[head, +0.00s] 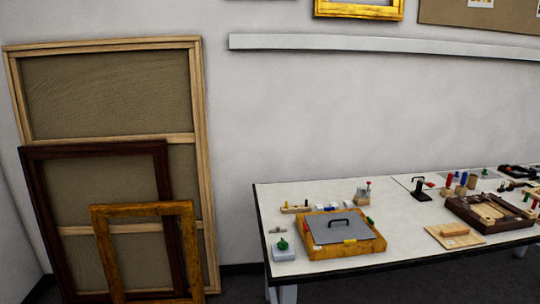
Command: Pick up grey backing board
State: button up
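The grey backing board (328,230) lies flat within a gilt wooden frame (341,250) near the left end of the white table.
The white table (400,225) has free room between the gilt frame and a wooden board (455,236). A dark tray (491,213) holds wooden pieces at the right. A green item on a pale block (283,250) stands left of the frame. Large empty frames (111,145) lean on the wall.

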aim_at(326, 228)
jog(key=i+l+u, duration=0.1)
jog(key=i+l, duration=0.7)
jog(key=l, duration=0.15)
jog(key=i+l+u, duration=0.15)
jog(key=i+l, duration=0.6)
jog(key=l, duration=0.25)
jog(key=u, duration=0.05)
